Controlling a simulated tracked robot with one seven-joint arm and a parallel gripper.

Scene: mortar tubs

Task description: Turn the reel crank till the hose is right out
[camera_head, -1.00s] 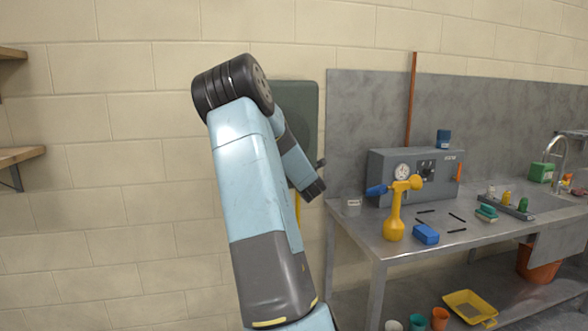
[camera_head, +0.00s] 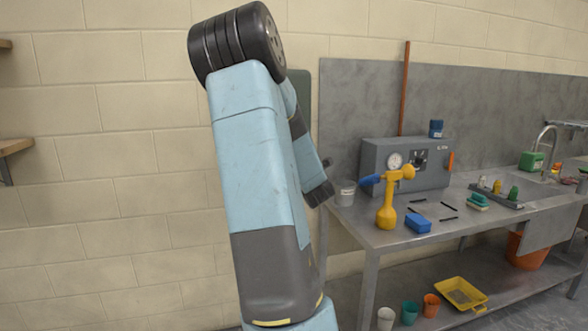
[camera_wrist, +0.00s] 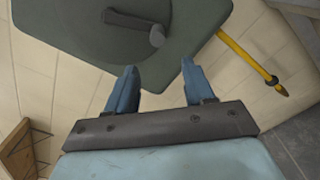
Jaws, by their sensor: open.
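The hose reel is a dark grey-green panel (camera_wrist: 75,45) on the wall with a round disc, at the top of the wrist view. A strip of the panel also shows behind my arm in the head view (camera_head: 301,90). The crank is a dark bar (camera_wrist: 130,22) with a grey knob (camera_wrist: 157,36) at its right end. The yellow hose (camera_wrist: 245,57) runs out past the panel's right edge to a dark-banded end with a yellow tip. My gripper (camera_wrist: 160,84) is open and empty, its two blue fingers pointing at the panel below the knob. My arm hides most of the reel in the head view.
A steel bench (camera_head: 372,243) stands to the right, with a grey gauge box (camera_head: 375,155), a yellow sprayer (camera_head: 386,207), a blue block (camera_head: 418,223) and a cup (camera_head: 345,192). Cups and a yellow tray (camera_head: 460,293) are below. Wooden shelves (camera_head: 15,146) jut out at left.

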